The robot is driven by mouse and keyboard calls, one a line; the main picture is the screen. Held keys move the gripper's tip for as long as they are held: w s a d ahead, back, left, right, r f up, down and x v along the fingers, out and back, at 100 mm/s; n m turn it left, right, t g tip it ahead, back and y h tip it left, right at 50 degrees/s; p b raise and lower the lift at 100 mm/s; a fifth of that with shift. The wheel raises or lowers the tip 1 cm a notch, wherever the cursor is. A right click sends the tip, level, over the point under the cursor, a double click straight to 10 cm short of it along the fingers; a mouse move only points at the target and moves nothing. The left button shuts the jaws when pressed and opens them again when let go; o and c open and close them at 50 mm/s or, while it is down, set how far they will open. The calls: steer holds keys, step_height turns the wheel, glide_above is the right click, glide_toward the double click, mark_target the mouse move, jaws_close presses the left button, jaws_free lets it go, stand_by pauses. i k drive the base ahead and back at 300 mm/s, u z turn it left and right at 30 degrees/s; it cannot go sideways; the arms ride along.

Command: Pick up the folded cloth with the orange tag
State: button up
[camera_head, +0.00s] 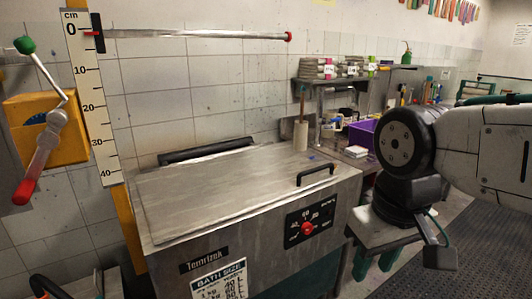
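Several folded grey cloths lie in stacks on a metal wall shelf at the back. The left stack (316,69) shows a pink tag, and the stack beside it (350,68) has a whitish label with a green tag at its right. I cannot make out an orange tag at this size.
A steel bath with a closed lid (240,190) and front dial (307,228) fills the middle. A purple crate (362,132) and small containers stand on the bench below the shelf. A yellow crank box (45,128) is at left. Dark floor matting (430,285) lies at lower right.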

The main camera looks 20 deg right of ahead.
mark_target(355, 152)
steer(key=i, duration=0.65)
steer(key=z, duration=1.95)
steer(key=i, duration=2.1)
steer(key=u, duration=1.35)
